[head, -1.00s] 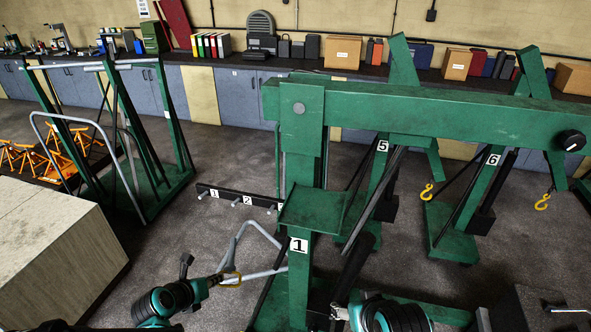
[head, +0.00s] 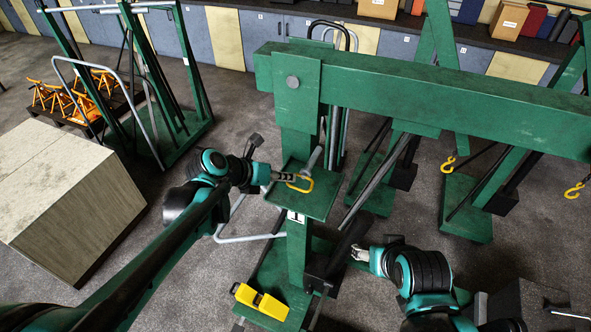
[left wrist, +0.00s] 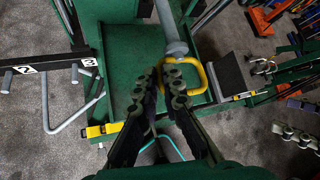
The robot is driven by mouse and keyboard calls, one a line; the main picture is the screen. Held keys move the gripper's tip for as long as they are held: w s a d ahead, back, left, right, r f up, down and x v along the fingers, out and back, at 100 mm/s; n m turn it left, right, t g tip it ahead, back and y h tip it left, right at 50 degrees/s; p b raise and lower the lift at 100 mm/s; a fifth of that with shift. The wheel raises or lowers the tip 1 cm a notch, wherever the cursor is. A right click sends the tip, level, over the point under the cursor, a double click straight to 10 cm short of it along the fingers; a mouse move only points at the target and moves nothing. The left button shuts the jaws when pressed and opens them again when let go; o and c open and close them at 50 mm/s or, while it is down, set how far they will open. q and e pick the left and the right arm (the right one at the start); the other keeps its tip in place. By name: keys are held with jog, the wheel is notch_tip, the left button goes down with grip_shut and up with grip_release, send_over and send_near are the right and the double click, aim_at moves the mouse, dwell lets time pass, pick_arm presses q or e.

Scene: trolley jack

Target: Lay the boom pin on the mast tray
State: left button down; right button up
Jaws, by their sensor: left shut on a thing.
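The boom pin (head: 314,159) is a grey rod with a yellow loop handle. My left gripper (head: 287,177) is shut on the boom pin at its yellow loop. The rod slants upward in the head view. The green mast tray (head: 318,207) sits on the front of the crane mast, and the pin is over it; I cannot tell whether they touch. In the left wrist view the loop shows at the fingertips (left wrist: 171,76), and the rod (left wrist: 171,32) extends away above the tray (left wrist: 118,72). My right gripper (head: 359,253) is right of the mast, low; its jaws are too small to judge.
The green crane boom (head: 430,95) crosses above and right of the tray. A yellow object (head: 262,303) lies on the crane base. A grey bent tube handle (head: 245,238) stands left of the mast. A pale block (head: 65,195) stands at the left.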

pick_arm(q)
jog(key=shift+s+a, duration=0.15)
jog(key=shift+a, duration=0.1)
jog(key=shift+f+b, duration=0.1)
jog(key=shift+b, duration=0.3)
jog(key=shift+a+n+h, duration=0.2)
jog(key=shift+n+h, duration=0.1)
jog(key=shift+h, duration=0.1)
jog(key=shift+s+a+f+b, duration=0.1)
jog(key=shift+s+f+b, duration=0.15)
jog(key=shift+b, duration=0.25)
jog(key=shift+f+b, duration=0.3)
jog(key=shift+f, duration=0.05)
jog(key=shift+w+d+f+b, duration=0.1)
jog(key=shift+f+b, duration=0.35)
jog(key=shift+f, duration=0.15)
jog(key=shift+w+d+f+b, duration=0.1)
jog(key=shift+f+b, duration=0.35)
jog(key=shift+f, duration=0.1)
jog(key=shift+s+a+f+b, duration=0.1)
jog(key=shift+a+f+b, duration=0.05)
jog(key=shift+f+b, duration=1.1)
jog(key=shift+f, duration=0.2)
pick_arm(e)
notch_tip(320, 180, down, 7)
jog(key=shift+s+a+r, duration=0.2)
jog(key=shift+s+a, duration=0.1)
